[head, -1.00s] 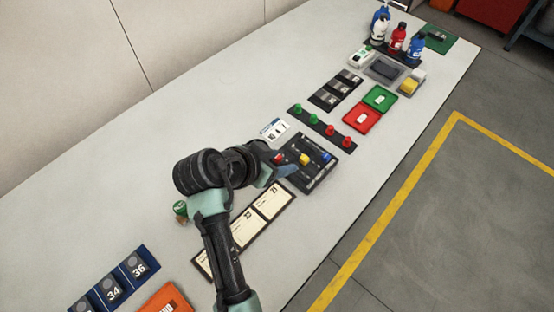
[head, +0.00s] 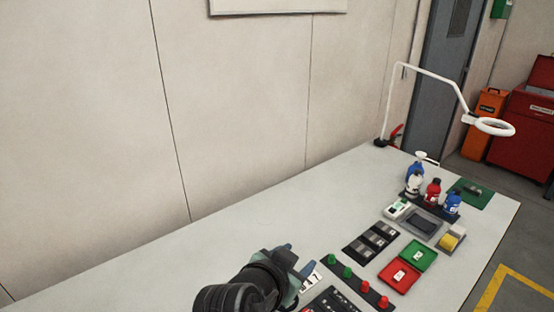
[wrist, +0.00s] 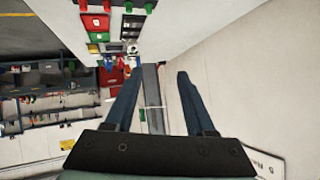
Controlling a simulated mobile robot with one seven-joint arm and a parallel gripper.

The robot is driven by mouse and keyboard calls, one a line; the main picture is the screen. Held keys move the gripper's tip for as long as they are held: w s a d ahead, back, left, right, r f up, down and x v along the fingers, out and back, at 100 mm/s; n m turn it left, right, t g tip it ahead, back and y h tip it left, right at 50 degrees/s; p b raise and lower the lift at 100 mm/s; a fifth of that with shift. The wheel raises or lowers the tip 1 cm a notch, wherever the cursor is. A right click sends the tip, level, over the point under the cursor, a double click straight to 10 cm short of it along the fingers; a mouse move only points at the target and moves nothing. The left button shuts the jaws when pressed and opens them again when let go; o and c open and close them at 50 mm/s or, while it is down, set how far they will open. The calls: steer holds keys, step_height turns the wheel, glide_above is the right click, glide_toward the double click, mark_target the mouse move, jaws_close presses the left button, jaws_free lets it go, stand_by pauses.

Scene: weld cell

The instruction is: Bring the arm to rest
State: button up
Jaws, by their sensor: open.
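My gripper (head: 297,260) is low in the middle of the head view, with its blue fingers spread. In the wrist view the two fingers (wrist: 158,76) stand apart with nothing between them. My arm is bent, and its dark joint covers part of the table. The black tray (head: 332,301) is cut off by the bottom edge, and its contents are mostly out of sight. The gripper hides part of the white number card (head: 312,283).
The light table (head: 200,262) is bare behind my arm. To the right are a strip of green and red knobs (head: 357,284), a green tray (head: 418,256), a red tray (head: 397,278) and several bottles (head: 432,193). A ring lamp (head: 494,127) overhangs the far end.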

step_height(320, 180, up, 27)
steer(key=s+a+n+t+y, duration=0.15)
steer(key=n+t, duration=0.25)
steer(key=t, duration=0.5)
steer(key=s+a+r+n+t+y, duration=0.1)
steer(key=s+r+n+t+y, duration=0.1)
steer(key=s+r+t, duration=0.2)
steer(key=s+a+r+n+t+y, duration=0.1)
steer(key=s+r+t, duration=0.3)
steer(key=s+r, duration=0.5)
step_height(320, 180, up, 5)
steer(key=shift+s+a+r+n+y, duration=0.1)
steer(key=shift+s+a+n+y, duration=0.1)
steer(key=shift+s+n+y, duration=0.3)
steer(key=shift+w, duration=0.2)
